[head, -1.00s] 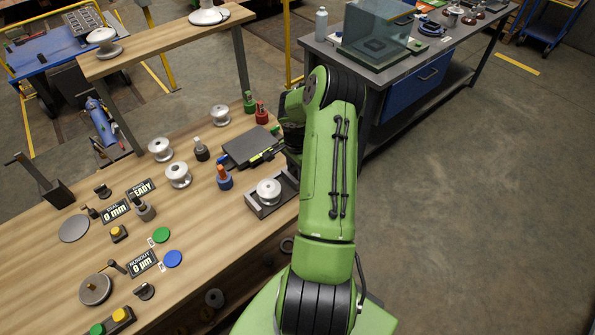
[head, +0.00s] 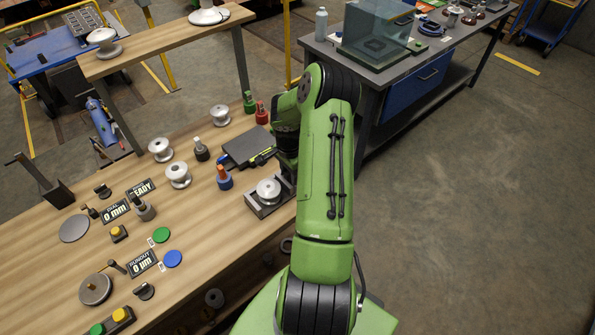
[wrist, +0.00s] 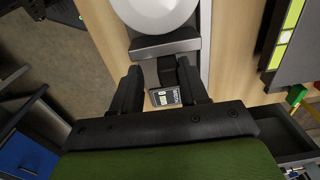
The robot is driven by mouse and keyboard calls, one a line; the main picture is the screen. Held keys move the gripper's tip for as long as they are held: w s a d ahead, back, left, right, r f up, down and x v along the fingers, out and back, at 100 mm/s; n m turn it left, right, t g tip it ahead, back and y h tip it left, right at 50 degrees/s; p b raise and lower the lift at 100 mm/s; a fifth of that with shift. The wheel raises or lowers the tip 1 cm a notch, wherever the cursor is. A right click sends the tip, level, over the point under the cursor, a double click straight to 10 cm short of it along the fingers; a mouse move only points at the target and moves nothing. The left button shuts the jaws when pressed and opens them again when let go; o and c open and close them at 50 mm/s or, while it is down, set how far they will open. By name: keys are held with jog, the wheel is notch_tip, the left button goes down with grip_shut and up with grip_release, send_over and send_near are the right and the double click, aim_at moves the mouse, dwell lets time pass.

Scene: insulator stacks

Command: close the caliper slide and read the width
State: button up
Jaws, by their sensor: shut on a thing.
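The caliper (head: 262,210) is a dark grey fixture at the right edge of the bench, with a pale spool-shaped insulator (head: 269,189) in it. In the wrist view the insulator (wrist: 155,12) is at the top, with a grey caliper jaw (wrist: 165,45) just below it. My gripper (wrist: 158,78) is shut on the dark slide handle (wrist: 167,70) behind that jaw. The jaw looks very close to the insulator; I cannot tell whether they touch. A small display (wrist: 165,97) shows between the fingers, its reading too small to make out. In the head view my arm hides the gripper.
A dark flat box (head: 248,147) lies behind the caliper. Displays (head: 115,211) and buttons (head: 173,258) occupy the bench's left part. A grey table (head: 440,45) stands behind my arm.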

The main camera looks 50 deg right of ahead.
jog(key=shift+w+a+f, duration=0.1)
jog(key=shift+a+f, duration=0.2)
jog(key=shift+a, duration=0.4)
jog(key=shift+w+a+f, duration=0.15)
jog(key=shift+a+f, duration=0.1)
jog(key=shift+a, duration=0.5)
jog(key=shift+w+a+f, duration=0.1)
jog(key=shift+a+f, duration=0.2)
jog(key=shift+a, duration=0.4)
jog(key=o, duration=0.7)
jog(key=shift+o, duration=0.3)
jog(key=shift+w+d+f, duration=0.1)
notch_tip(320, 180, up, 7)
jog(key=p, duration=0.5)
jog(key=shift+w+d, duration=0.4)
jog(key=shift+w, duration=0.05)
